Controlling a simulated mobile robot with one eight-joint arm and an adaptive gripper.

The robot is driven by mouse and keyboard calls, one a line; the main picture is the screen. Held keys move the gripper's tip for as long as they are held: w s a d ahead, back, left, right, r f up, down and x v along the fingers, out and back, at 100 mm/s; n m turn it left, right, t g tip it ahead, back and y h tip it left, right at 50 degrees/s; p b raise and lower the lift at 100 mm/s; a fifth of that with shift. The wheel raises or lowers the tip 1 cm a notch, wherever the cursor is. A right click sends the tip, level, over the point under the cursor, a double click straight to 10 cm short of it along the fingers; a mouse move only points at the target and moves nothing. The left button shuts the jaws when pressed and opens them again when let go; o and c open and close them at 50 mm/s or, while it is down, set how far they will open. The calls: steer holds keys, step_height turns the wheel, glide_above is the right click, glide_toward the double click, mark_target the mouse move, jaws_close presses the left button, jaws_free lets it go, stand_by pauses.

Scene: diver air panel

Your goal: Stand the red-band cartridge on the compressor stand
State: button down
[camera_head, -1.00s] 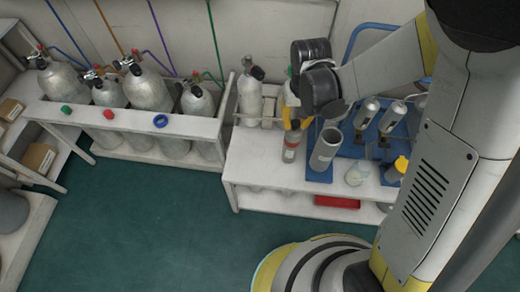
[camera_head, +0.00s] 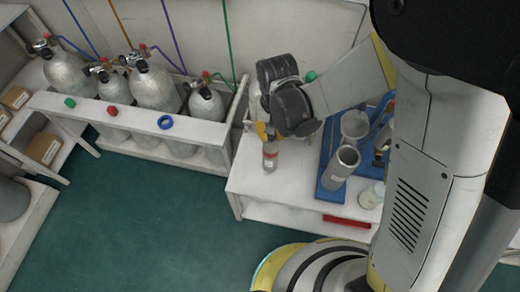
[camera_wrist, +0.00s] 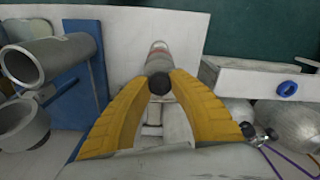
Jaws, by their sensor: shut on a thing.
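The red-band cartridge (camera_head: 270,155) is a slim grey cylinder with a red band near its top. My gripper (camera_head: 266,131) is shut on its top end, and the cartridge hangs roughly upright over the left part of the white bench (camera_head: 250,187). I cannot tell whether its base touches the bench. In the wrist view the yellow fingers (camera_wrist: 158,88) close on the cartridge's dark top, with its body (camera_wrist: 160,60) beyond. A blue base with open grey tubes (camera_head: 341,168) stands to the right; I cannot tell whether this is the compressor stand.
A white rack (camera_head: 200,128) with several cylinders stands left of the bench, with green, red and blue rings (camera_head: 166,122) along its top. A pale jar (camera_head: 372,195) stands right of the tubes. A red item (camera_head: 346,222) lies below the bench top. The bench's front left is clear.

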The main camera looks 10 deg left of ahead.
mark_target(271, 152)
steer(key=s+a+f+b, duration=0.1)
steer(key=a+f+b, duration=0.2)
steer(key=f, duration=0.3)
steer(key=shift+a+f, duration=0.15)
steer(key=shift+a, duration=0.2)
steer(key=shift+s, duration=0.1)
steer(key=c, duration=1.2)
jaws_free()
steer(key=shift+f, duration=0.15)
steer(key=shift+c, duration=0.2)
